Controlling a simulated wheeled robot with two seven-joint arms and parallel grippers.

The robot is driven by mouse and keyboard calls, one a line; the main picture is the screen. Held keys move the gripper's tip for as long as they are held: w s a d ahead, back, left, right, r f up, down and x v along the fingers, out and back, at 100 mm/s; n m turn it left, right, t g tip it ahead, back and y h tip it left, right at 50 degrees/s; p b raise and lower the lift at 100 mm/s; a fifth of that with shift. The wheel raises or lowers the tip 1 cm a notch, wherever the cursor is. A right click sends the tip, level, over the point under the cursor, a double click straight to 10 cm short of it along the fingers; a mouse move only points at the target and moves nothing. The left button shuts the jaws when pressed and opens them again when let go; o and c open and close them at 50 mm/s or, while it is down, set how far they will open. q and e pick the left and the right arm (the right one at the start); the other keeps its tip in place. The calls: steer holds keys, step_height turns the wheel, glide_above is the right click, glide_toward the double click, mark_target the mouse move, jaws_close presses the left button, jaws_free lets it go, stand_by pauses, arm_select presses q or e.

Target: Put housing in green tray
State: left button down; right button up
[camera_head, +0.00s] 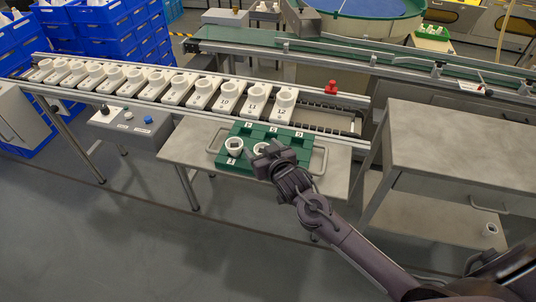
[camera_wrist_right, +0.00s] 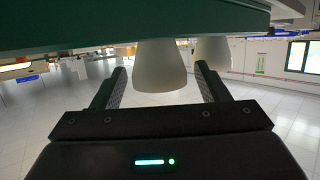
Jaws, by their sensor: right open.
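The green tray (camera_head: 238,130) lies on a small metal table, with numbered labels on it. A white housing (camera_head: 234,146) stands in its front left part. A second white housing (camera_head: 258,148) stands beside it, partly hidden by my right gripper (camera_head: 265,153). In the right wrist view, a white housing (camera_wrist_right: 162,68) is between the open fingers of my right gripper (camera_wrist_right: 165,80), with gaps on both sides. Another housing (camera_wrist_right: 213,52) is behind the right-hand finger. The tray's green edge (camera_wrist_right: 80,36) crosses the top there. My left gripper is not in view.
A conveyor (camera_head: 170,100) behind the tray carries a row of white numbered holders with white parts on them. A metal workbench (camera_head: 460,145) stands close on the right. A red button (camera_head: 331,87) sits on the conveyor's end. The floor in front is clear.

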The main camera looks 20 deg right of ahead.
steer(key=v, duration=1.2)
steer(key=shift+b, duration=0.3)
steer(key=s+f+n+g+h, duration=0.1)
steer(key=s+f+g, duration=0.3)
steer(key=s+g, duration=1)
steer(key=s+d+f+t, duration=0.1)
steer(key=s+f, duration=0.1)
steer(key=f, duration=1.3)
steer(key=s+f+t, duration=0.1)
steer(key=s+f, duration=0.2)
steer(key=f, duration=1.3)
steer(key=s+d+f, duration=0.1)
steer(key=s+f, duration=0.8)
steer(key=s+d+f+g, duration=0.1)
steer(key=s+d+f, duration=0.1)
steer(key=s+f, duration=0.6)
steer(key=shift+s+d+f+g, duration=0.3)
steer(key=shift+s+f, duration=0.1)
steer(key=shift+s, duration=0.7)
